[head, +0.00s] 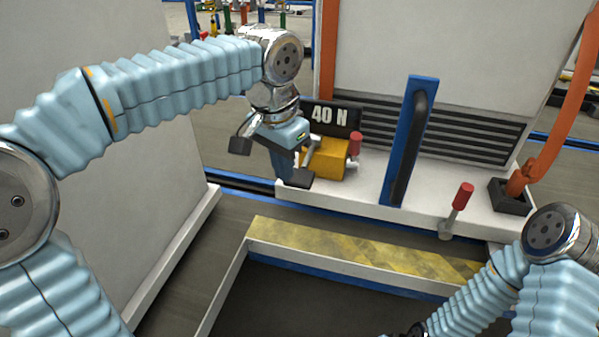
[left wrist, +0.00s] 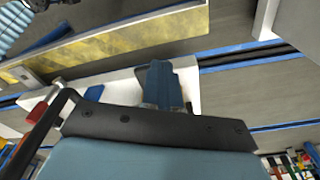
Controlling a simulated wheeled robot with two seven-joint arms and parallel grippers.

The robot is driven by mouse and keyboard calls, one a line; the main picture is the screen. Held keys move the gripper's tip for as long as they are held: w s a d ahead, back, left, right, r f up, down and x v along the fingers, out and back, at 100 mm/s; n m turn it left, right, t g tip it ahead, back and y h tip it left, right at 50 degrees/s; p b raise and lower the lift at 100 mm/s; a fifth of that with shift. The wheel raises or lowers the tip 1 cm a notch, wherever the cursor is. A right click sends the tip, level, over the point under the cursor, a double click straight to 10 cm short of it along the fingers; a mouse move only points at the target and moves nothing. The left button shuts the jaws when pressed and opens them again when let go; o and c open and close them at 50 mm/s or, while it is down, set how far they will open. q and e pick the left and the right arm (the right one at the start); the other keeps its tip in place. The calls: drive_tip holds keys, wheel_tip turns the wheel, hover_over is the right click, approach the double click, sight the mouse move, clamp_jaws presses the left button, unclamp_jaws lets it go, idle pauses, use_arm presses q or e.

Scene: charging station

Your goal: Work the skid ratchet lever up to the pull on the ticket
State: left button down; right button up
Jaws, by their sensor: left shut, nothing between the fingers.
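A yellow ratchet block (head: 325,158) sits on the white skid ledge (head: 345,193). A red-tipped lever (head: 355,144) stands at its right side. The dark ticket (head: 331,115) reading "40 N" is behind and above it. My left gripper (head: 289,172) points down just left of the yellow block, shut with nothing between its fingers. I cannot tell whether it touches the block. Its blue fingers show in the left wrist view (left wrist: 165,86) over the white ledge; the yellow block is not clearly visible there. My right arm is at lower right; its gripper is out of view.
A blue upright plate with a black handle (head: 408,140) stands right of the block. Another red-handled lever (head: 462,196) is on the ledge's front, near an orange hose (head: 555,120). A yellow-striped edge (head: 360,250) borders a dark pit in front. A pale panel fills the left.

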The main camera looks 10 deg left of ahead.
use_arm(q)
wheel_tip(320, 180, up, 9)
drive_tip(key=p, duration=0.1)
drive_tip(key=shift+s+a, duration=0.2)
drive_tip(key=shift+s, duration=0.2)
use_arm(e)
drive_tip(key=shift+a+r, duration=0.1)
drive_tip(key=shift+r, duration=0.85)
idle(0.6)
